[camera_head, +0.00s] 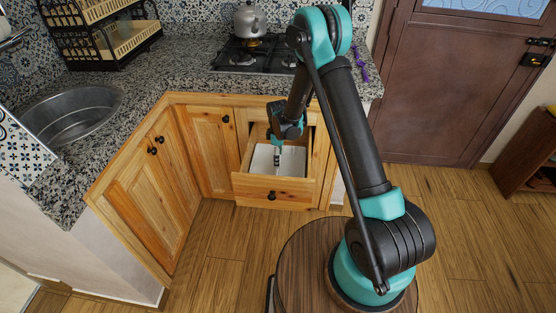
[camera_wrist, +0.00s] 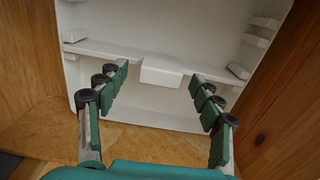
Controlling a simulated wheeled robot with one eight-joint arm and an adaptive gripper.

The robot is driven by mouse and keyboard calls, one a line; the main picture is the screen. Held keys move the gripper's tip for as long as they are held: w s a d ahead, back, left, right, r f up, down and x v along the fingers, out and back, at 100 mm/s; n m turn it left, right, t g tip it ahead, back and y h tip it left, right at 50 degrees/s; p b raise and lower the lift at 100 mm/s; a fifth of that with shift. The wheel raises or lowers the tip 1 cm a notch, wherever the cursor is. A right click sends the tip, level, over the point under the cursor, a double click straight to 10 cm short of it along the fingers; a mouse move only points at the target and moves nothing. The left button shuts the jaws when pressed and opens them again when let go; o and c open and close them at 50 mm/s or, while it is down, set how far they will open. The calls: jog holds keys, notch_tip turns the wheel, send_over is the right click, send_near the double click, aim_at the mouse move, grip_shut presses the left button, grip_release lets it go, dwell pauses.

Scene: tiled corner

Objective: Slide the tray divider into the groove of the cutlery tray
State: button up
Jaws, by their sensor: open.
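The white cutlery tray (camera_wrist: 155,20) lies in the open wooden drawer; it also shows in the head view (camera_head: 262,160). The white tray divider (camera_wrist: 108,50) spans the tray from side to side, with a raised block-like tab (camera_wrist: 161,71) at its middle. Its ends lie at small white brackets on the tray's side walls. I cannot tell how deep it sits in the groove. My gripper (camera_wrist: 161,79) is open and empty above the tray, with one finger on each side of the tab and a gap to both. In the head view my gripper (camera_head: 277,154) reaches down into the drawer.
The drawer (camera_head: 272,190) is pulled out below the granite counter (camera_head: 190,72); its wooden sides stand close around the tray. More brackets (camera_wrist: 266,21) line the tray's right wall. A stove with a kettle (camera_head: 249,20) is above. The wooden floor to the left is clear.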

notch_tip(320, 180, up, 11)
jog(key=shift+f, duration=0.2)
dwell(0.3)
jog(key=s+d+r+m+t, duration=0.1)
jog(key=s+d+r+m, duration=0.4)
jog(key=d, duration=0.3)
jog(key=s+d+r+m+t, duration=0.1)
jog(key=s+d+r+m, duration=0.2)
jog(key=s+d+r, duration=0.3)
jog(key=s+d+m+t, duration=0.1)
jog(key=s+d+m, duration=0.3)
jog(key=s+d, duration=0.2)
jog(key=s+d+r+m+t, duration=0.1)
jog(key=s+d+m, duration=0.4)
jog(key=s, duration=0.5)
jog(key=shift+s+d+m, duration=0.2)
jog(key=shift+d+m, duration=0.1)
jog(key=shift+d, duration=0.25)
